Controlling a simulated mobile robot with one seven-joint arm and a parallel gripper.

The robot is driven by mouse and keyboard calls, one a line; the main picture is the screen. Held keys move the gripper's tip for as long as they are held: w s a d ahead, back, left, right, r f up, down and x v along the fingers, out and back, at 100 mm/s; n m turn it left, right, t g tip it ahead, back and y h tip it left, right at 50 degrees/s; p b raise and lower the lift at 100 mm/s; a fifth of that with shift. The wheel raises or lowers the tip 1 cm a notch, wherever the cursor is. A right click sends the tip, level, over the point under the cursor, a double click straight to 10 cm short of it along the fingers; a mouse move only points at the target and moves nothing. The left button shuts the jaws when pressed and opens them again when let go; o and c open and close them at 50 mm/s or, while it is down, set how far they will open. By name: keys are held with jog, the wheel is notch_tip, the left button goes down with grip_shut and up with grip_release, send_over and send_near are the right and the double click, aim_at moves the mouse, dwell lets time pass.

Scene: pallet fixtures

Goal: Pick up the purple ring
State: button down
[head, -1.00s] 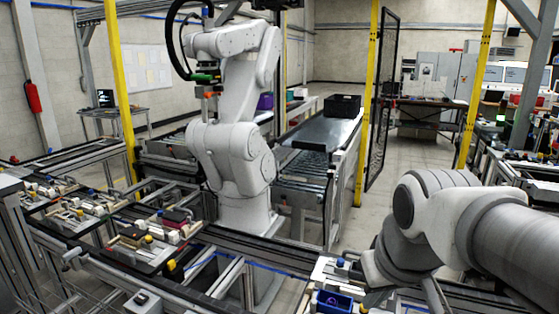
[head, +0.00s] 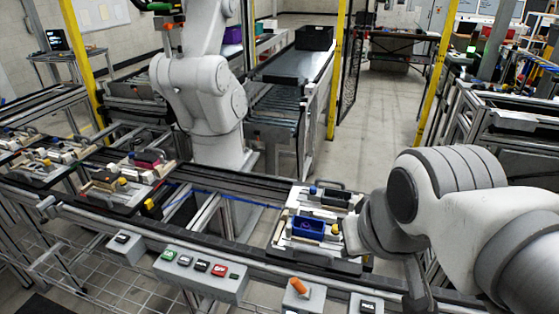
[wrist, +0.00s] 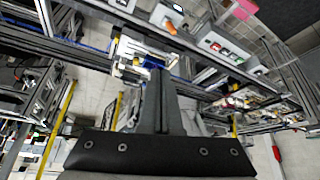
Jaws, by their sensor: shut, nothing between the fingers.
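The purple ring (head: 306,226) shows as a small purple outline inside a blue bin (head: 308,235) on the pallet fixture right of centre in the head view. The blue bin also shows in the wrist view (wrist: 153,62), partly hidden by the fingers; I cannot make out the ring there. My gripper (wrist: 158,74) is shut and empty, its dark fingers together in the middle of the wrist view. It is apart from the bin. In the head view my arm comes in from the right beside the fixture, and the fingers cannot be made out.
A dark bin (head: 333,197) sits behind the blue one on the same fixture, with a yellow knob (head: 334,229) beside the blue bin. A button box (head: 200,272) and an orange switch (head: 298,287) stand in front. A white robot arm (head: 200,90) stands behind the conveyor rail.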

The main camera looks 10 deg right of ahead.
dwell(0.4)
jog(key=c, duration=1.1)
grip_release()
jog(key=shift+w+r, duration=0.1)
jog(key=shift+w, duration=0.2)
jog(key=o, duration=0.5)
jog(key=w+r+m+g+b, duration=0.1)
jog(key=w+b, duration=0.1)
jog(key=w, duration=0.4)
jog(key=shift+d+r, duration=0.15)
jog(key=shift+r, duration=0.1)
jog(key=m+g+y+b, duration=0.1)
jog(key=m+g+b, duration=0.3)
jog(key=b, duration=0.3)
send_over(305, 226)
jog(key=f, duration=2.4)
jog(key=shift+s+d+f, duration=0.25)
jog(key=shift+d, duration=0.1)
jog(key=shift+s+a+f, duration=0.15)
jog(key=shift+f, duration=1.15)
jog(key=shift+s+a+f, duration=0.1)
jog(key=shift+a+f, duration=0.05)
jog(key=shift+f, duration=1.15)
